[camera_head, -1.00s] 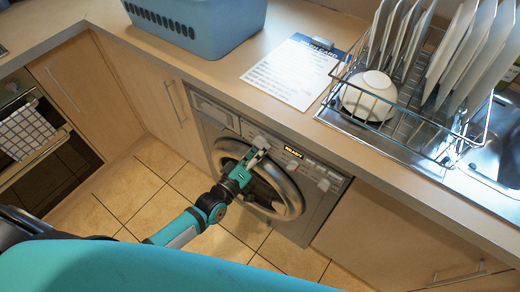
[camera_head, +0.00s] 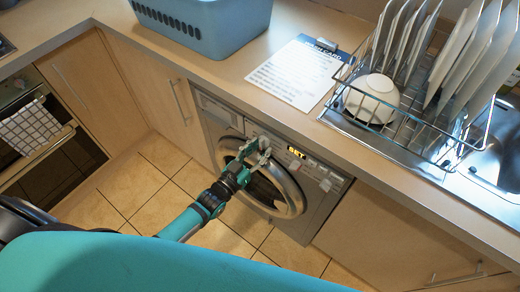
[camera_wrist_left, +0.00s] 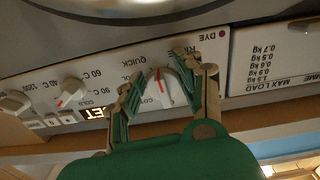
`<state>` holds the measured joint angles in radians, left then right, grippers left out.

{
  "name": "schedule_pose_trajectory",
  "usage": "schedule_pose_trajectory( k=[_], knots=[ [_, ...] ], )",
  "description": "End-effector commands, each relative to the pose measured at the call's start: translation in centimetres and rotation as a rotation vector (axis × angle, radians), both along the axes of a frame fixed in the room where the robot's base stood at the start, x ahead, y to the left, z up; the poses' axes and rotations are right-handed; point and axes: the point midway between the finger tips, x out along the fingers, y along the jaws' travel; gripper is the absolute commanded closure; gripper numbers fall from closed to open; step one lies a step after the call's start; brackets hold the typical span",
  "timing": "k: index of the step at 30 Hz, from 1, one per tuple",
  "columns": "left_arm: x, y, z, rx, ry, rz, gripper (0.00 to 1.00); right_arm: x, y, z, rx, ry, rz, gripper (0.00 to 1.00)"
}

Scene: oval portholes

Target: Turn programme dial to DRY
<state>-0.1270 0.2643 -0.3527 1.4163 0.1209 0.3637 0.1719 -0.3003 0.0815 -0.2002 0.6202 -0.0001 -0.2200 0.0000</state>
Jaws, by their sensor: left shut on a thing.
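The washing machine (camera_head: 318,207) is built in under the worktop, with a round door below its control panel. My left gripper (camera_head: 258,152) is at the panel, left of the lit display (camera_head: 297,152), which reads SET. In the left wrist view, upside down, my left gripper (camera_wrist_left: 165,97) has its two fingers on either side of the white programme dial (camera_wrist_left: 163,88), shut on it. The dial has a red mark. Labels around it include QUICK and DYE; others are partly hidden by the fingers. I cannot read a DRY label. My right gripper is not in view.
Two smaller dials, a temperature one (camera_wrist_left: 72,94) and another (camera_wrist_left: 14,103), sit on the same panel. A printed card (camera_head: 293,72), a blue basket (camera_head: 215,30) and a dish rack (camera_head: 405,145) stand on the worktop above. Tiled floor is clear in front.

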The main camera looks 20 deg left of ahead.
Motion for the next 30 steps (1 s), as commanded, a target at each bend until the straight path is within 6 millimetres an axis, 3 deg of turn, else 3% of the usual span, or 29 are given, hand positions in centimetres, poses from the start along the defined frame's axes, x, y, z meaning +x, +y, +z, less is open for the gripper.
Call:
schedule_pose_trajectory(
  k=[30],
  knots=[
    [0.4, 1.3, 0.5, 0.907, -0.328, -0.002, 0.96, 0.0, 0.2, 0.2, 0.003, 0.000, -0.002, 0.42]
  ],
)
